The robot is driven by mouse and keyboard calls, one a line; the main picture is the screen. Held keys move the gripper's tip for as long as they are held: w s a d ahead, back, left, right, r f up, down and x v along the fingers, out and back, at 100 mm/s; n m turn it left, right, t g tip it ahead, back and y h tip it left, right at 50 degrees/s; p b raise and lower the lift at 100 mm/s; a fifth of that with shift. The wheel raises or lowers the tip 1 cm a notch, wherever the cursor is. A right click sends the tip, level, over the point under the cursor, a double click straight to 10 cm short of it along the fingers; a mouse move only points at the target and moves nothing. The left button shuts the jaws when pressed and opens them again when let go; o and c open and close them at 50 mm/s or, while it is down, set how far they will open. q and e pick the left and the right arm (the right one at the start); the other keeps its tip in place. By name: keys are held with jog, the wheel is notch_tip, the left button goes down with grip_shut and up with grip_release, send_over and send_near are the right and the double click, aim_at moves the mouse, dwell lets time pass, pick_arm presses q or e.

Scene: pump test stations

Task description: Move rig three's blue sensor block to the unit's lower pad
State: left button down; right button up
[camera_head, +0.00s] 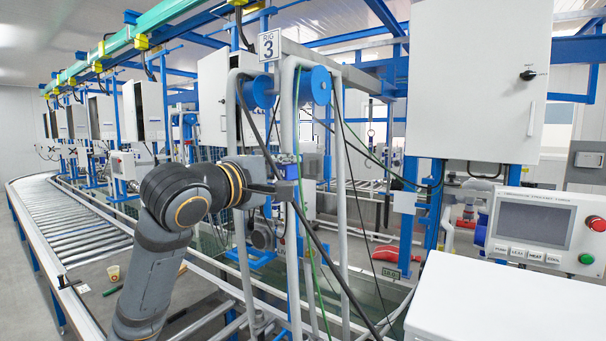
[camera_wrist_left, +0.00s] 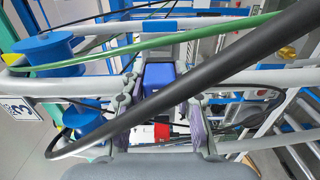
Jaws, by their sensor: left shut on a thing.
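My left gripper (camera_head: 287,181) reaches in among the grey tube frame and hanging hoses below the RIG 3 sign (camera_head: 269,46). In the left wrist view its two fingers (camera_wrist_left: 160,98) are shut on the blue sensor block (camera_wrist_left: 158,78), one on each side. I cannot make out the lower pad. My right gripper is not in view.
Blue reels (camera_head: 258,92) hang above the gripper, with black and green hoses close around it. Grey upright tubes (camera_head: 293,250) stand around the hand. A roller conveyor (camera_head: 70,222) runs at the left. A control panel (camera_head: 540,228) and white cabinet stand at the right.

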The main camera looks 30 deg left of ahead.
pick_arm(q)
jog(key=shift+s+a+b, duration=0.1)
jog(key=shift+s+b, duration=0.5)
jog(key=shift+s, duration=0.3)
jog(key=w+d+f+m+g+h+b, duration=0.1)
jog(key=d+f+m+g+h, duration=0.3)
jog(key=f, duration=0.9)
jog(key=w+d+f+m+h+b, duration=0.15)
jog(key=d+f+h, duration=0.35)
jog(key=d+f, duration=0.55)
jog(key=s+d+f+m+g+h+b, duration=0.1)
jog(key=s+f, duration=0.5)
jog(key=f, duration=0.6)
jog(key=s+d+f+m+g+h+b, duration=0.2)
jog(key=s+d+f, duration=0.3)
jog(key=f, duration=0.7)
jog(key=shift+s+m, duration=0.35)
jog(key=shift+s, duration=0.5)
jog(key=shift+f, duration=0.1)
